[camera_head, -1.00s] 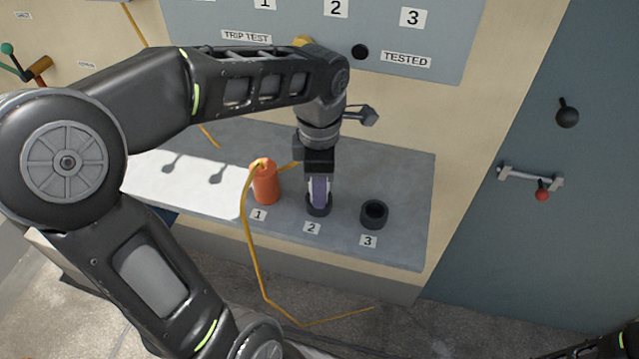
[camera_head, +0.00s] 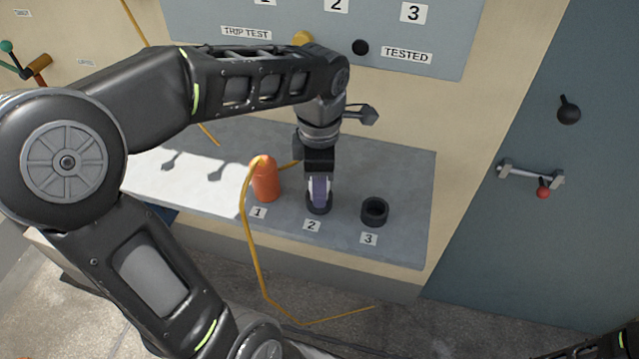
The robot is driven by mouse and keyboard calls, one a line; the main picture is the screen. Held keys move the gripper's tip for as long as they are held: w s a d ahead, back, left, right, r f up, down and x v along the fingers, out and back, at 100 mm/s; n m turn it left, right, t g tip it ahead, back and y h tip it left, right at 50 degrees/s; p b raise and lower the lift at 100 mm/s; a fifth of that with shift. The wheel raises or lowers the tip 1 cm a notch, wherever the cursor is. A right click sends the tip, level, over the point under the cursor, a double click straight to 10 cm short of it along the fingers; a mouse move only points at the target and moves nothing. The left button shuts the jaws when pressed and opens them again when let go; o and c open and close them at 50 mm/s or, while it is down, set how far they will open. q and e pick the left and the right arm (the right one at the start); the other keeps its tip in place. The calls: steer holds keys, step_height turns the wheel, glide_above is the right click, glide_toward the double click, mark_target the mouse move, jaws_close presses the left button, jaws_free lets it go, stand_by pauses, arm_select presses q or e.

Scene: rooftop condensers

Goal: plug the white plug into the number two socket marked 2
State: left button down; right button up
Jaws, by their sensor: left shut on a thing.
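My left gripper (camera_head: 319,201) points straight down at the number two socket (camera_head: 319,208), a dark ring on the grey shelf behind the label 2 (camera_head: 312,225). It is shut on the white plug (camera_head: 319,188), of which only a pale, purplish strip shows between the dark fingers. The plug's lower end is at the socket's ring; how deep it sits is hidden. My right gripper is out of view; only a bit of dark arm shows at the bottom right corner.
An orange plug (camera_head: 265,180) with a yellow cable (camera_head: 250,245) stands at label 1, close left of my gripper. The number three socket (camera_head: 374,211) is empty, to the right. A panel with TRIP TEST and TESTED labels (camera_head: 406,57) rises behind. The shelf's right end is clear.

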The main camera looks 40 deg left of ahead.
arm_select(q)
steer(key=shift+s+f, duration=0.1)
steer(key=shift+f, duration=0.25)
steer(key=shift+s+d+f+b, duration=0.1)
steer(key=shift+s+f+b, duration=0.05)
steer(key=shift+f+b, duration=0.2)
steer(key=shift+s+f, duration=0.1)
steer(key=shift+f, duration=0.05)
steer(key=c, duration=0.9)
jaws_free()
steer(key=shift+f, duration=0.1)
steer(key=r, duration=0.6)
steer(key=w+r, duration=0.1)
steer(key=r, duration=0.2)
steer(key=shift+a, duration=0.2)
steer(key=shift+s+r, duration=0.1)
steer(key=shift+r, duration=0.3)
